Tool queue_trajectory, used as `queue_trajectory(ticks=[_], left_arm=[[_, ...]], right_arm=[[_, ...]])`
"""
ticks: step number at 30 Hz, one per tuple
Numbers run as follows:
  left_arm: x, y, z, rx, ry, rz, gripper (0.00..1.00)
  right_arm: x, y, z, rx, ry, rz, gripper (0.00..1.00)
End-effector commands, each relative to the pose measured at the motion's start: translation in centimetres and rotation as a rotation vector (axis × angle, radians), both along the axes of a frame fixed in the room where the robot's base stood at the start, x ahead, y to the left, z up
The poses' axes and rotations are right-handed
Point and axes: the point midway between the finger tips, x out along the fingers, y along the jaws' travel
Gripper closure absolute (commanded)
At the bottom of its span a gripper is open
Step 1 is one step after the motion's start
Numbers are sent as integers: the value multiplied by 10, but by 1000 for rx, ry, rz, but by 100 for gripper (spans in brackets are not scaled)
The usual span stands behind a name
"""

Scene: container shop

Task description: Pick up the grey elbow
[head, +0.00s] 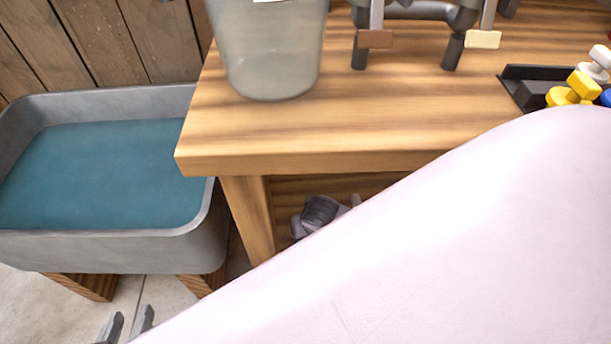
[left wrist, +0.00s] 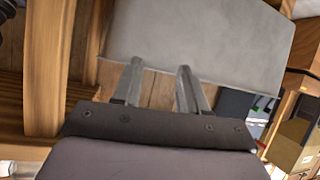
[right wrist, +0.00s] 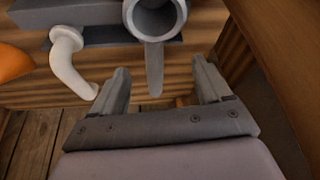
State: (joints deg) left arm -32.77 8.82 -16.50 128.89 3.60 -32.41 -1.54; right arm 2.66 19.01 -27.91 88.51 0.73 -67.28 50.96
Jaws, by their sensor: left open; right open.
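A grey pipe piece with a round open mouth (right wrist: 157,16), which may be the grey elbow, shows at the top of the right wrist view. A narrow grey part of it hangs down between the fingers of my right gripper (right wrist: 157,85). That gripper is open; whether its fingers touch the piece I cannot tell. In the head view a grey object (head: 318,213) shows under the table, partly hidden by a pale arm cover of mine; I cannot tell what it is. My left gripper (head: 128,322) is open and empty, low in front of the trough; it also shows in the left wrist view (left wrist: 160,85).
A grey trough of blue-green water (head: 200,225) stands left of the wooden table (head: 400,120). A translucent bucket (head: 270,55), a grey pipe frame (head: 425,12) and a yellow fitting (head: 573,90) are on the table. A white elbow (right wrist: 67,55) is left of the right gripper.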

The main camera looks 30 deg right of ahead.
Motion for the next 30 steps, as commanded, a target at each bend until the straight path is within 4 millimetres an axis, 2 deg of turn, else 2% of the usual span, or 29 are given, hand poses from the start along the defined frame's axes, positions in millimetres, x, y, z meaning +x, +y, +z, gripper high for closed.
queue_trajectory(ticks=[8,18,29,30], left_arm=[[4,-11,-6,-70,-1,-14,57],[11,-33,-13,-207,5,-50,57],[12,-37,-10,-233,9,-58,57],[12,-37,-10,-233,8,-57,57]], right_arm=[[6,-4,-23,-2,-1,1,23],[12,-11,-64,0,-2,0,23],[14,-12,-68,1,-1,2,23],[14,-12,-68,1,-1,2,33]])
